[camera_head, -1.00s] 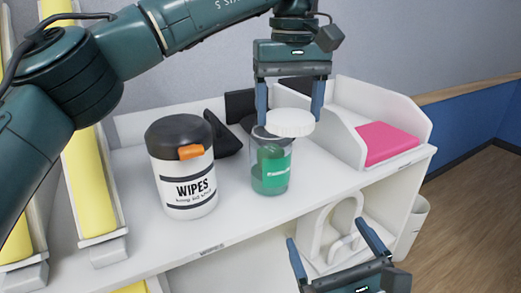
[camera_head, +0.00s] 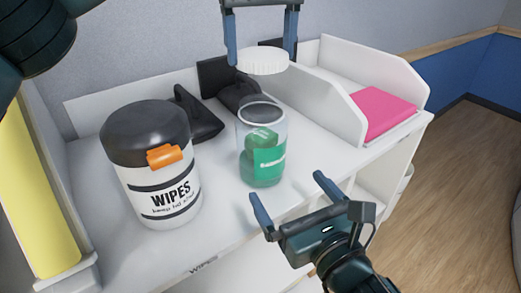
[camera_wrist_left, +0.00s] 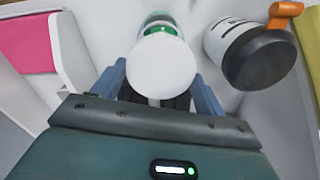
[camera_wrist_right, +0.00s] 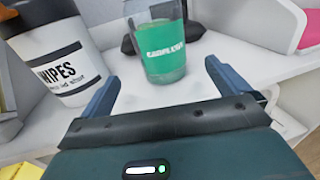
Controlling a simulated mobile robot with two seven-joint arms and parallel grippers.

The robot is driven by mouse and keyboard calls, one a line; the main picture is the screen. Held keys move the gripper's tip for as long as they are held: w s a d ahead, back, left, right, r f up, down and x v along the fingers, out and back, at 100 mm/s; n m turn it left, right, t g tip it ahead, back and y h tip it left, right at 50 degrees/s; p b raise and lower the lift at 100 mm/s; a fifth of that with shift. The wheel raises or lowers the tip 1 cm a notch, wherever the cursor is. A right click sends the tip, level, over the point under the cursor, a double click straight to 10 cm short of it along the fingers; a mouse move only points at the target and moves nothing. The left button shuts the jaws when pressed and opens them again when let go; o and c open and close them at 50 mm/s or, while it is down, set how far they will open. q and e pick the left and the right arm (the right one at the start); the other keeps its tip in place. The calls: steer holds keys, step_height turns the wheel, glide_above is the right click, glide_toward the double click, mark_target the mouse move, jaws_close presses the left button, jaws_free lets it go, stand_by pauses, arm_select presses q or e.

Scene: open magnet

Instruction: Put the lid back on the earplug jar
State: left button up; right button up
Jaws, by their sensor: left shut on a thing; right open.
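The earplug jar (camera_head: 263,160) is clear with a green label and green contents, and stands upright and open on the white counter. The white ribbed lid (camera_head: 262,61) is held between the fingers of my left gripper (camera_head: 262,50), above the jar and apart from it. In the left wrist view the lid (camera_wrist_left: 162,68) covers much of the jar. My right gripper (camera_head: 288,190) is open and empty, in front of the jar and lower right of it. The jar (camera_wrist_right: 162,45) also shows ahead of the open fingers in the right wrist view.
A white wipes tub (camera_head: 158,175) with a black top and orange tab stands left of the jar. Black objects (camera_head: 225,85) lie behind it. A white tray (camera_head: 345,100) with a pink stack (camera_head: 383,110) is at right. The counter's front edge runs close before the jar.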

mark_target(263, 152)
arm_select(q)
steer(key=shift+w, duration=0.1)
arm_select(e)
steer(key=x, duration=1.2)
steer(key=shift+w, duration=0.1)
steer(key=c, duration=1.3)
arm_select(q)
steer(key=shift+f, duration=2.5)
steer(key=shift+f, duration=0.9)
steer(key=shift+f, duration=0.55)
